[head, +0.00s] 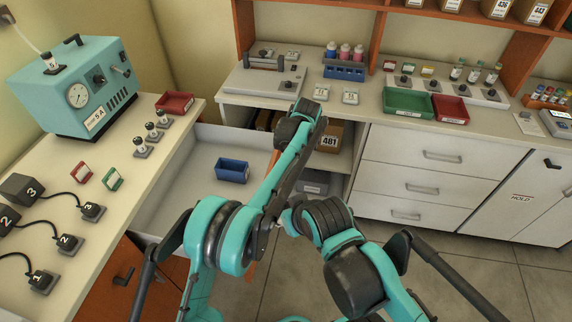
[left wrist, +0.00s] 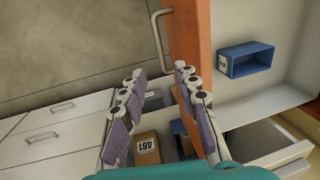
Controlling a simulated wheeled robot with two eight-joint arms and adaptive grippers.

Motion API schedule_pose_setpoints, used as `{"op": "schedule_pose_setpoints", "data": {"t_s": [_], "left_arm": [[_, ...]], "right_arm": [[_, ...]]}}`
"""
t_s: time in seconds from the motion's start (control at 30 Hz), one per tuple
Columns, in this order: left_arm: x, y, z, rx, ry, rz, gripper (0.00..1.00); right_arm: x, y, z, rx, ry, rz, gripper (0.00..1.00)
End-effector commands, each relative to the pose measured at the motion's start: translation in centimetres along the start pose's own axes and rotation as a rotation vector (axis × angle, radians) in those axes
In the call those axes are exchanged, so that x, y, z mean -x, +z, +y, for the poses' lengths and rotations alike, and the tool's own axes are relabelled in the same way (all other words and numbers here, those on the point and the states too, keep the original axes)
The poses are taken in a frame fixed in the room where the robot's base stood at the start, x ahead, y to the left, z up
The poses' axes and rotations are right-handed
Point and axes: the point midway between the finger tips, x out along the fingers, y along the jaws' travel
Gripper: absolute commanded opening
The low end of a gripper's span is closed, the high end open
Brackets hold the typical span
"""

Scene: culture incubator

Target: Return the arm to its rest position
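My left arm (head: 265,195) stretches from the lower middle toward the back counter, over the open drawer's front. Its gripper is hidden under the arm in the head view. In the left wrist view my left gripper (left wrist: 157,70) is open, its two purple-padded fingers apart with nothing held between them. The drawer's orange front with its grey handle (left wrist: 158,42) shows beyond the fingers, and I cannot tell whether they touch it. My right arm (head: 350,265) is folded at the lower middle; its gripper is not visible.
The open white drawer (head: 193,190) of the left bench holds a blue bin (head: 232,169). A box marked 481 (head: 330,137) stands in the open compartment under the back counter. A teal device (head: 80,88) stands on the left bench. The floor at right (head: 480,285) is clear.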

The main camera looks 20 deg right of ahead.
Motion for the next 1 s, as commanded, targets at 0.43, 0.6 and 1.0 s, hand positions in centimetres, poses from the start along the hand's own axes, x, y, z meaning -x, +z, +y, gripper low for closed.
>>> {"op": "schedule_pose_setpoints", "data": {"t_s": [0.43, 0.6, 1.0], "left_arm": [[3.3, 1.9, -5.5, 0.059, 0.021, 0.039, 0.31], [7.4, 6.3, -13.0, 0.146, 0.048, 0.110, 0.31], [12.1, 22.8, -24.7, 0.366, 0.065, 0.295, 0.31]], "right_arm": [[0.0, 0.0, 0.0, 0.000, 0.000, 0.000, 0.40], [0.0, 0.0, 0.0, 0.000, 0.000, 0.000, 0.40], [0.0, 0.0, 0.0, 0.000, 0.000, 0.000, 0.40]]}}
